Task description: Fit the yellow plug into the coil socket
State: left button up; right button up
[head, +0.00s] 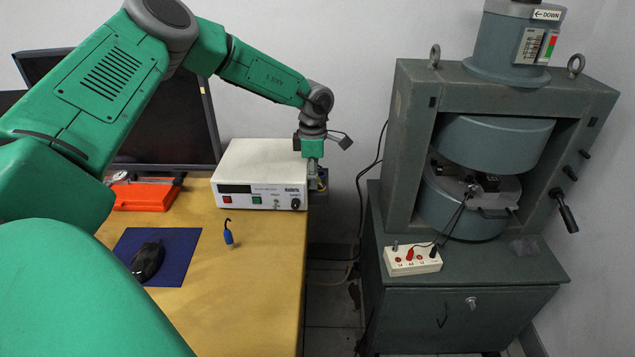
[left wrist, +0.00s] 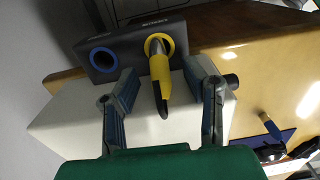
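The yellow plug (left wrist: 160,75) has a dark cable end. Its silver end is at the yellow-ringed hole (left wrist: 182,33) of a dark box (left wrist: 130,38); I cannot tell how deep it sits. The blue-ringed hole (left wrist: 101,59) beside it looks empty. My left gripper (left wrist: 163,82) is open, one finger on each side of the plug, with gaps visible. In the head view my left gripper (head: 314,166) points down at the right end of the white power unit, mostly hiding the dark box (head: 322,181) and the plug. Neither hole is labelled legibly as the coil socket. My right gripper is not in view.
The white power unit (head: 258,172) stands beside the gripper. A blue plug (head: 228,236) stands on the wooden table (head: 262,280), near a mouse (head: 147,261) on a blue mat (head: 180,245). Across a floor gap stands the magnet (head: 405,130) with a white terminal box (head: 412,262).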

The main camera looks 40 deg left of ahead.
pick_arm(q)
grip_shut()
